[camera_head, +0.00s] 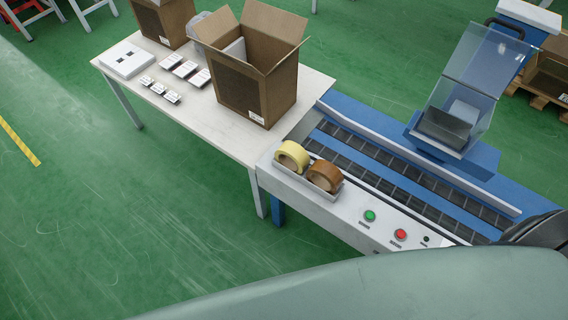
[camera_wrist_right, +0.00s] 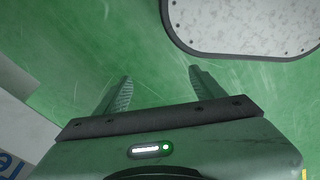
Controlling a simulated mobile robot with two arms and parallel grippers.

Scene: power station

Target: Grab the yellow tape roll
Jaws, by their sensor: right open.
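The yellow tape roll (camera_head: 292,156) stands on edge in a small grey tray (camera_head: 305,183) on the near left corner of the conveyor machine. A brown tape roll (camera_head: 323,176) stands beside it in the same tray. My right gripper (camera_wrist_right: 158,82) shows in the right wrist view, with its two fingers apart and nothing between them, over green floor. No tape roll is in the right wrist view. Neither gripper's fingers show in the head view, and my left gripper is not in view.
A white table (camera_head: 215,127) holds an open cardboard box (camera_head: 252,90) and small labelled packs (camera_head: 180,70). The conveyor (camera_head: 400,165) has a clear-sided hopper (camera_head: 465,95), a green button (camera_head: 370,215) and a red button (camera_head: 400,234). Open green floor (camera_head: 100,220) lies at the left.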

